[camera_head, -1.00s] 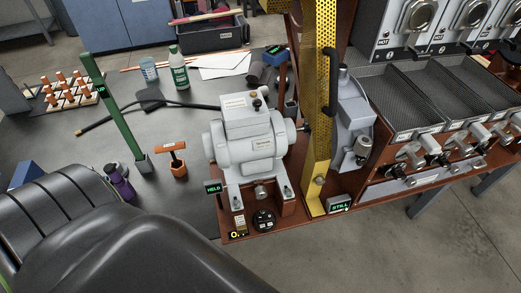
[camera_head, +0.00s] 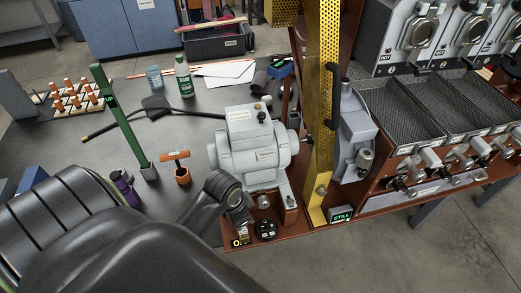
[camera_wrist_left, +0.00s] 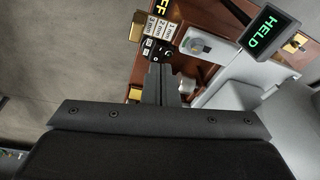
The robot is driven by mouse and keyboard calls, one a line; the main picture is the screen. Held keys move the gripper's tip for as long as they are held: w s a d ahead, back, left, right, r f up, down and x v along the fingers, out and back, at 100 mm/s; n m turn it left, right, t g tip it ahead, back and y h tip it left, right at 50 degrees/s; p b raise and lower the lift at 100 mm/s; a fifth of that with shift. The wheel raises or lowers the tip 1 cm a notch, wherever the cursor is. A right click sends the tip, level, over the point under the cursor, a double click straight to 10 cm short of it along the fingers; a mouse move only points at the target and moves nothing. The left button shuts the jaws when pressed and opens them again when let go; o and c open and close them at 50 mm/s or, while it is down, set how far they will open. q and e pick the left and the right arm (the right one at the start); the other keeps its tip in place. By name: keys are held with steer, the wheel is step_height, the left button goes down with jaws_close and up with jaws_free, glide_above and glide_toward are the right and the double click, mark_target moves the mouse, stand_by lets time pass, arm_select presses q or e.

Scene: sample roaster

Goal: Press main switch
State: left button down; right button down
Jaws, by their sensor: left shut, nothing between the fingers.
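My left gripper (camera_head: 243,220) reaches down in front of the motor-like grey machine (camera_head: 254,150). Its shut, empty fingers (camera_wrist_left: 161,84) point at the control panel in the left wrist view. A black round control with white marks (camera_head: 265,230) sits on the brown base just right of the gripper; it also shows beyond the fingertips (camera_wrist_left: 157,50). I cannot tell which control is the main switch or whether the fingers touch anything. My right gripper is out of view.
A HELD display (camera_wrist_left: 263,30) is right of the fingers. A STILL display (camera_head: 340,215) stands at the foot of the yellow perforated guard (camera_head: 322,110). A green post (camera_head: 122,125) and orange-handled tool (camera_head: 180,168) stand left on the dark table.

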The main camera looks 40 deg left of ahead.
arm_select(q)
steer(key=w+m, duration=0.1)
steer(key=w, duration=0.1)
steer(key=w+m, duration=0.1)
steer(key=w+m+g, duration=0.1)
steer(key=w, duration=0.1)
steer(key=shift+w+d+r+h, duration=0.2)
steer(key=shift+w+d+h, duration=0.15)
steer(key=shift+h, duration=0.05)
glide_above(263, 226)
steer(key=f, duration=1.2)
steer(key=shift+s+a+f+p, duration=0.2)
steer(key=shift+s+f+p, duration=0.1)
steer(key=shift+p, duration=0.1)
steer(key=shift+s+a+f, duration=0.1)
steer(key=shift+f, duration=0.5)
